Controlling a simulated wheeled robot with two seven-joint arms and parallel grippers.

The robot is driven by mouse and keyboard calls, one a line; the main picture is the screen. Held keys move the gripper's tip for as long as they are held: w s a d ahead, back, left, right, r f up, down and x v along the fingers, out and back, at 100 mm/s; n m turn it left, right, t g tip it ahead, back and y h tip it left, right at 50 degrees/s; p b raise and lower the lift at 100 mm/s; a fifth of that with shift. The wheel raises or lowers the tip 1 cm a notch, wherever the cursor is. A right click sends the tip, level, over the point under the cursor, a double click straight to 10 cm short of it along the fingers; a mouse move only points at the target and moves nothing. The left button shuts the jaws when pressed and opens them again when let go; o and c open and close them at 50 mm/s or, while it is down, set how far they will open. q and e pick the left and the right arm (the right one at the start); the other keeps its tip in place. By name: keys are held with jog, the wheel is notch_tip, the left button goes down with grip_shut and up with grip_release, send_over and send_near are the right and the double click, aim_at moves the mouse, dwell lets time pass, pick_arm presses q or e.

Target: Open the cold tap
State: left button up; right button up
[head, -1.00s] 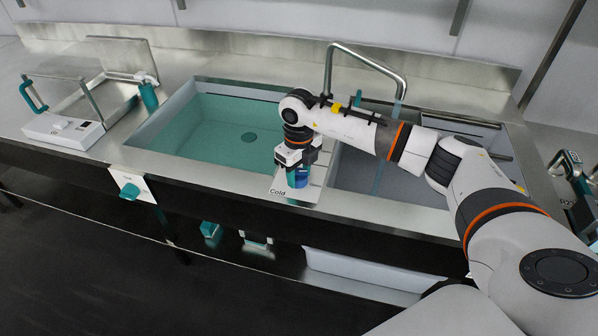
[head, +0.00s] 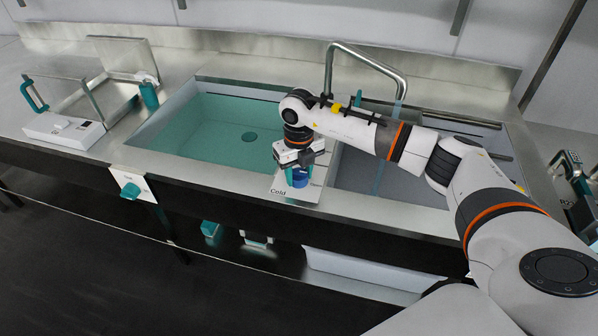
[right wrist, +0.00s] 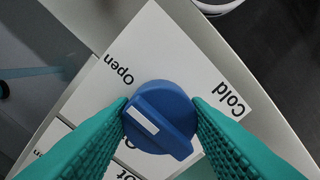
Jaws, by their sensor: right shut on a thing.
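The cold tap is a round blue knob (right wrist: 160,112) with a white line across its raised grip. It sits on a white label plate (head: 283,189) at the front of the sink, marked "Cold" and "Open". My right gripper (right wrist: 160,118) points down over the plate, its two teal ribbed fingers on opposite sides of the knob, shut on it. In the right wrist view the white line slants from upper left to lower right, below the word "Open". In the head view the fingers partly hide the knob (head: 299,178). My left gripper is not in view.
The curved steel spout (head: 368,57) stands behind; a pale bluish streak drops below its end. The left basin (head: 215,125) looks teal inside. A white device with teal handles (head: 66,130) is at left, and a teal knob (head: 130,191) is on the front panel.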

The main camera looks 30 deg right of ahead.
aim_at(299, 172)
jog(key=shift+r, duration=0.1)
jog(key=o, duration=1)
notch_tip(299, 172, up, 12)
jog(key=shift+b, duration=0.65)
